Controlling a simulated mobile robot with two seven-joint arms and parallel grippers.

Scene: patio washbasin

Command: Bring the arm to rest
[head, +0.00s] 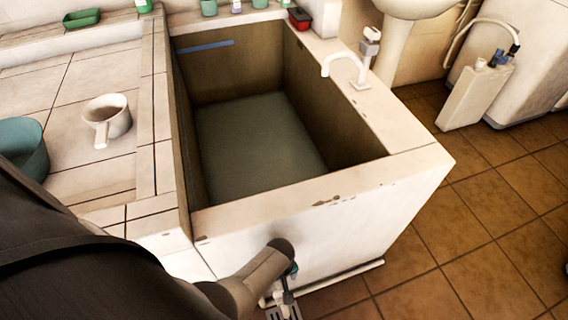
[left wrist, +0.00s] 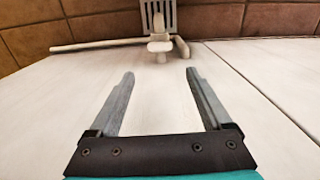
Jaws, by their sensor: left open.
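My left gripper (head: 290,284) is low in front of the white washbasin's (head: 345,215) outer front wall, mostly hidden behind my own arm link in the head view. In the left wrist view, the gripper (left wrist: 160,73) has its two grey fingers apart with nothing between them. A white wall surface lies behind the fingers. A white pipe fitting (left wrist: 160,46) and a slotted drain grate (left wrist: 157,14) are beyond the fingertips. My right gripper is not in view.
A white dipper (head: 112,115) and a teal basin (head: 24,145) are on the tiled ledge at left. Brown floor tiles (head: 470,240) are clear at right.

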